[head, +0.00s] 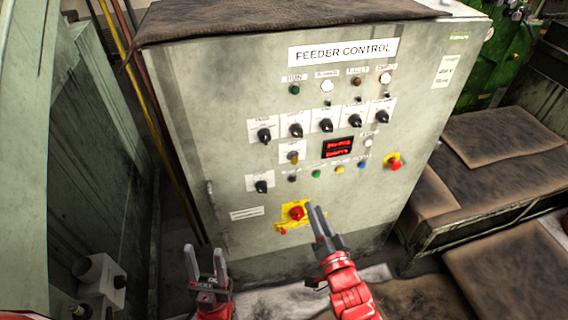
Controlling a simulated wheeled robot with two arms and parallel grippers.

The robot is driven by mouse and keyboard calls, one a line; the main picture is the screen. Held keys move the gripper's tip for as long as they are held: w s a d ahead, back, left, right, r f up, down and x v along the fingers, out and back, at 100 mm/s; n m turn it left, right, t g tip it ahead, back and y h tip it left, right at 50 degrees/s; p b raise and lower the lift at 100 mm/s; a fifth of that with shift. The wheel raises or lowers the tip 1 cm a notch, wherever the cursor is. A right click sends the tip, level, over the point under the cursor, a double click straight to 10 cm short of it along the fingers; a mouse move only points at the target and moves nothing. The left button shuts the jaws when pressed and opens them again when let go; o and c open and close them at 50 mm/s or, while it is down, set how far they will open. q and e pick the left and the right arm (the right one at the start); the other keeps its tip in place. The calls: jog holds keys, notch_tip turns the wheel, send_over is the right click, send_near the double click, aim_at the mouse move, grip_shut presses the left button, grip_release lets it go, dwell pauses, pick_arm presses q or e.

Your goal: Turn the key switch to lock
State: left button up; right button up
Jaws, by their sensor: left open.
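The grey control cabinet (230,110) labelled FEEDER CONTROL fills the middle of the head view. A small brass-coloured switch (293,158) sits under a white label left of the red display; it may be the key switch, but its markings and angle are too small to read. My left gripper (204,250) is open and empty, low at the cabinet's lower left, well below the switch. My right gripper (316,212) is in front of the lower panel, just right of the red button on a yellow plate, with its fingers close together, seen partly edge-on.
Several black knobs (326,125) and coloured buttons (340,170) surround the switch. A red mushroom button (297,212) on yellow and another red button (393,161) stick out. Brown-covered benches (500,140) stand at right.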

aim_at(296, 163)
jog(key=p+x, duration=0.4)
jog(key=x, duration=1.1)
jog(key=shift+w+r, duration=0.1)
jog(key=shift+w+a+p, duration=0.25)
jog(key=shift+w+p, duration=0.1)
jog(key=shift+w, duration=0.25)
grip_shut()
dwell(0.4)
